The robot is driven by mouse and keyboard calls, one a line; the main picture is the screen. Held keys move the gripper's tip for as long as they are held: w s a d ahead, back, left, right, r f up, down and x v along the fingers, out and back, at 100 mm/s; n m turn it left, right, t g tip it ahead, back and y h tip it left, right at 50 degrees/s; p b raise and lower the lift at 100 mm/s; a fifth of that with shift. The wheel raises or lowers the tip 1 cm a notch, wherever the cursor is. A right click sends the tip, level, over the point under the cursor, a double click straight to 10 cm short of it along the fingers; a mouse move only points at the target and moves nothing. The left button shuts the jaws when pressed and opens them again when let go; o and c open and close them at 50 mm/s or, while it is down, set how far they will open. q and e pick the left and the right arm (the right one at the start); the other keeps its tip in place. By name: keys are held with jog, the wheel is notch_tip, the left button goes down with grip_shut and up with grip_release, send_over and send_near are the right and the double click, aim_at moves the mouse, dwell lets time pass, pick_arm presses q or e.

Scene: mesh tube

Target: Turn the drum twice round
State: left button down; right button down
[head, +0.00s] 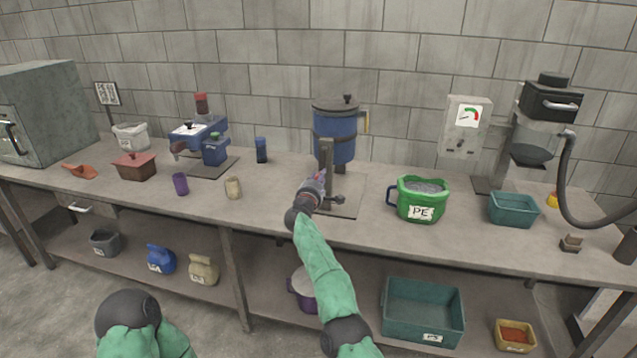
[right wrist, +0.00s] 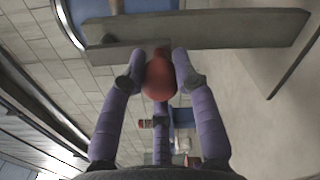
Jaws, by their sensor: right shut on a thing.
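The blue drum (head: 335,135) with a dark lid stands upright on a stand with a flat base plate at the middle of the bench. A grey upright bar (head: 326,155) is in front of it. My right gripper (head: 318,180) is at the front of the stand. In the right wrist view its purple fingers (right wrist: 160,75) are shut on a red round knob (right wrist: 160,78), close to a grey bar (right wrist: 200,30). The knob is mostly hidden by my gripper in the head view. Of my left arm only a part shows at the bottom left; its gripper is out of view.
A green PE bucket (head: 421,200) stands right of the stand, with a teal bin (head: 513,210) and a black hose (head: 565,185) further right. Bare bench lies between.

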jog(key=shift+r, duration=0.1)
jog(key=c, duration=0.9)
grip_release()
jog(key=shift+c, duration=0.2)
